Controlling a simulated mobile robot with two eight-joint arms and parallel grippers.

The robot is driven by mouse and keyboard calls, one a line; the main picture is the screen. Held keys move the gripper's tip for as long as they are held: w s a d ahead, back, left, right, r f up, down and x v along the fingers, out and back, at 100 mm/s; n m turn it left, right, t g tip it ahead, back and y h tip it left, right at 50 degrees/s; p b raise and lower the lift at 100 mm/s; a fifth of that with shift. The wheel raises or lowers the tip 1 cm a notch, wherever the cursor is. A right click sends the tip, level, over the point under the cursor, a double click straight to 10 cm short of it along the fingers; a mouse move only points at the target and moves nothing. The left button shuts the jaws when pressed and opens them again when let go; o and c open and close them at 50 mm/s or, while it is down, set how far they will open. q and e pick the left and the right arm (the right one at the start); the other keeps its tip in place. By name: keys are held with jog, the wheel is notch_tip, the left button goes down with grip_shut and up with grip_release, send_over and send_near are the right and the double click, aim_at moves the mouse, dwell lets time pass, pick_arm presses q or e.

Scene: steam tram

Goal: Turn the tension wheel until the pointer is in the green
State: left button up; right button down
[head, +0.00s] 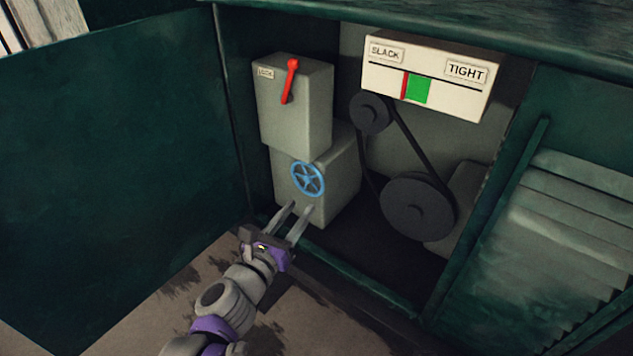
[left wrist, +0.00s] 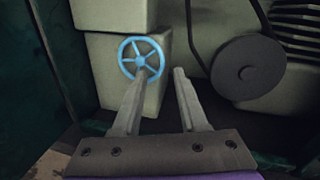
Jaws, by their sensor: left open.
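The blue spoked tension wheel (head: 308,179) sits on the front of a grey box (head: 340,190); it also shows in the left wrist view (left wrist: 141,59). My left gripper (head: 299,208) is open and empty, just below and in front of the wheel. In the left wrist view its left finger overlaps the wheel's lower edge; contact cannot be told. The gauge (head: 440,106) reads SLACK at left and TIGHT at right. Its red pointer (head: 404,85) stands at the left edge of the green zone (head: 418,90). My right gripper is out of view.
A red lever (head: 290,80) is on the grey box above the wheel. A belt runs over a small pulley (head: 371,112) and a large pulley (head: 417,208) to the right. The green cabinet's lower sill (head: 350,270) lies below, with an open door (head: 110,170) at left.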

aim_at(320, 181)
pick_arm(q)
jog(key=x, duration=0.9)
jog(key=shift+f, duration=0.1)
jog(key=shift+c, duration=0.2)
grip_shut()
